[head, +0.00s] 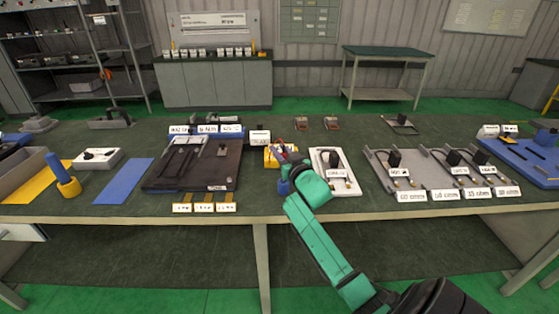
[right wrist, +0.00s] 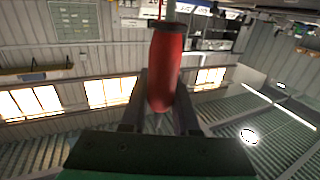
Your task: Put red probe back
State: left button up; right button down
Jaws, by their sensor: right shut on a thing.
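The red probe (right wrist: 166,65) is a thick red handle with a dark collar, seen close up in the right wrist view. My right gripper (right wrist: 160,115) is shut on it, one finger on each side. In the head view my right gripper (head: 284,164) is over the middle of the bench, at a yellow device (head: 269,156) that it partly hides. The red probe cannot be made out clearly there. My left gripper is in neither view.
A white plate with a black part (head: 343,184) lies just right of my right gripper. A dark tray (head: 220,176) lies to the left. A grey fixture with several labelled stations (head: 430,182) stands to the right. The dark green bench (head: 340,125) has free room behind.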

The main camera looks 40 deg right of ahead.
notch_tip(320, 180, down, 4)
jog(key=shift+r, duration=0.25)
jog(key=shift+f, duration=0.15)
jog(key=c, duration=0.7)
grip_release()
jog(key=shift+o, duration=0.2)
